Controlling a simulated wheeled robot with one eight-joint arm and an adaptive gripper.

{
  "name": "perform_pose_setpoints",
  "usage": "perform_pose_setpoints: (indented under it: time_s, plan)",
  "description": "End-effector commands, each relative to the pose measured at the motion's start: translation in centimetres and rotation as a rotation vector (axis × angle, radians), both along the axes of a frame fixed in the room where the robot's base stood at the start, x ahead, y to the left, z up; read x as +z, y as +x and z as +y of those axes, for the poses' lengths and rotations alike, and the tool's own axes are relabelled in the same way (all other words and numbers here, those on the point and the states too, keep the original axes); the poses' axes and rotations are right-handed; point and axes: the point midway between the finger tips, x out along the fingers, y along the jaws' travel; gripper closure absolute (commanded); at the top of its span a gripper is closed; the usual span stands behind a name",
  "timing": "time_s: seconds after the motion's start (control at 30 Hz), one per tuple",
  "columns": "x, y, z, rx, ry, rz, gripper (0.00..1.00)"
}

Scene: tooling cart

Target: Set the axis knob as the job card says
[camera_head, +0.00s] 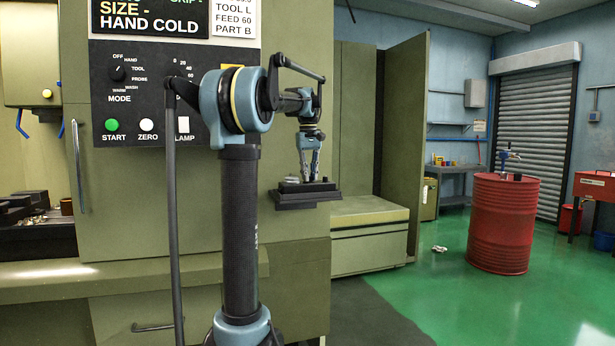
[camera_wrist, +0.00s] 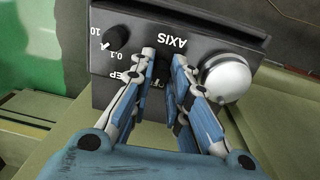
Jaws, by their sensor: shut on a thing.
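The axis knob (camera_wrist: 163,68) is a dark knob below the upside-down AXIS label on a black control box (camera_wrist: 215,40). My gripper (camera_wrist: 165,57) is shut on it in the wrist view; the fingers hide most of the knob and part of its scale, so its pointer cannot be read. In the head view my gripper (camera_head: 309,177) points down at the control box (camera_head: 307,197), which juts from the green machine. The white job card (camera_head: 235,18) is at the top, cut off by the frame; it reads TOOL L, FEED 60, PART B.
A step knob (camera_wrist: 117,37) marked 0.1 and 10 sits left of my fingers in the wrist view, and a pale dome (camera_wrist: 224,78) is close on the right. The machine's mode panel (camera_head: 140,95) stands behind my arm. A red drum (camera_head: 503,225) stands right on open green floor.

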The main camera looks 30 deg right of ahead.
Motion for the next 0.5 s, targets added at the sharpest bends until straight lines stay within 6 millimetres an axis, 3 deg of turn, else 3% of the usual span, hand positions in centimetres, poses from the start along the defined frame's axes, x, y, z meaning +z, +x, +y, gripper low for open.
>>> perform_pose_setpoints:
  time_s: [0.5]
  plan:
    - [0.01, 0.10, 0.02, -0.481, 0.000, -0.001, 1.00]
